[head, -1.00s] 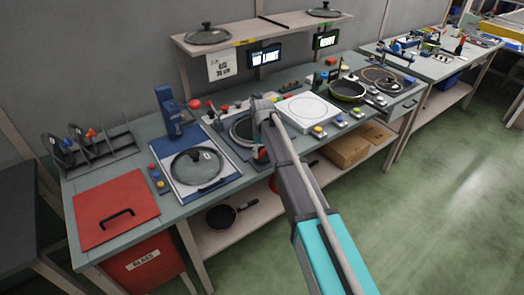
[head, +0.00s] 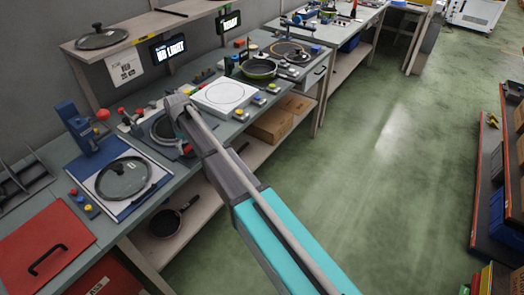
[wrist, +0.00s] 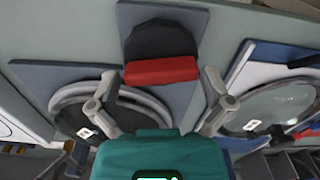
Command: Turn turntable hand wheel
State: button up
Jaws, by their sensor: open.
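The turntable (head: 158,128), a grey unit with a dark round disc, sits on the bench and is partly covered by my arm in the head view. In the wrist view its round rim and dark disc (wrist: 128,112) lie left of my gripper. My gripper (wrist: 160,76) is open and empty, fingers spread above the bench. Between and beyond the fingertips is a dark block with a red front (wrist: 161,69) on a blue-grey plate. I cannot tell whether it belongs to the hand wheel. No wheel shape is clear in either view.
A glass lid (head: 123,178) lies on a white and blue plate beside the turntable; it also shows in the wrist view (wrist: 276,104). A white square plate (head: 223,95) and a pan (head: 259,68) stand farther along. Free green floor (head: 385,180) lies right of the bench.

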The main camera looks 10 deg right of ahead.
aim_at(188, 145)
jog(key=m, duration=0.8)
jog(key=shift+m, duration=0.4)
jog(key=m, duration=0.8)
jog(key=shift+m, duration=0.4)
notch_tip(188, 145, up, 14)
jog(key=p, duration=1.4)
jog(key=s+d+f+n+b, duration=0.1)
jog(key=s+d, duration=0.3)
jog(key=d, duration=0.5)
jog(key=s+d+f+n+b, duration=0.1)
jog(key=s+d+f+b, duration=0.3)
jog(key=d, duration=0.6)
jog(key=s+d+f+n+b, duration=0.2)
jog(key=s+d+f+b, duration=0.1)
jog(key=d, duration=0.6)
jog(key=shift+s+d, duration=0.15)
jog(key=shift+s, duration=0.35)
